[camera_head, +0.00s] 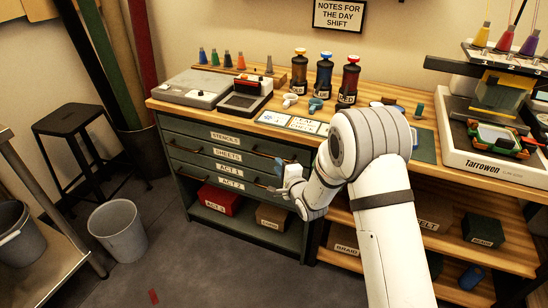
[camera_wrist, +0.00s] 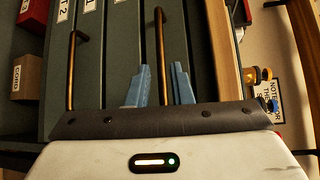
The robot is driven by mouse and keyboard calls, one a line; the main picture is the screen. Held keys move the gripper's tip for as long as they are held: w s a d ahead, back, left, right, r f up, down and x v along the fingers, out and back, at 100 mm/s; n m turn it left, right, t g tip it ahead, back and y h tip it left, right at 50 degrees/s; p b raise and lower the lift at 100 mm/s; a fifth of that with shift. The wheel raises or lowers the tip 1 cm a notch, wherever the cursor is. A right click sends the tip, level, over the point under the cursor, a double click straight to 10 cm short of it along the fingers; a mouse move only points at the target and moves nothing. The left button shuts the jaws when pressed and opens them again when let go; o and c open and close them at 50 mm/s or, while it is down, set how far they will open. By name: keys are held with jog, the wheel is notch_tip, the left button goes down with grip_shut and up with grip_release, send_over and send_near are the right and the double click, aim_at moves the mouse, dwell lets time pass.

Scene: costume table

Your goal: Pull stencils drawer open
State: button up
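The dark green drawer cabinet (camera_head: 190,140) stands under the wooden tabletop, its drawers shut. The top drawer carries the STENCILS label (camera_head: 225,136). Its lower rows are labelled SHEETS, ACT 1 and ACT 2. My gripper (camera_head: 276,178) is at the right part of the drawer fronts. In the wrist view, turned sideways, my gripper (camera_wrist: 161,88) has its two blue fingers apart. A long brass bar handle (camera_wrist: 160,45) runs into the gap between them. I cannot tell whether the fingers touch it. Another bar handle (camera_wrist: 72,70) lies further left, apart from the fingers.
Below the drawers, a shelf holds a red box (camera_head: 219,199) and a brown box (camera_head: 272,216). A grey bin (camera_head: 118,230) and a black stool (camera_head: 78,125) stand left. Bottles (camera_head: 324,75) and cards crowd the tabletop. The floor before the cabinet is mostly clear.

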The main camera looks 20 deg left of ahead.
aim_at(273, 158)
jog(key=x, duration=0.7)
jog(key=shift+w, duration=0.2)
jog(key=shift+c, duration=0.3)
grip_shut()
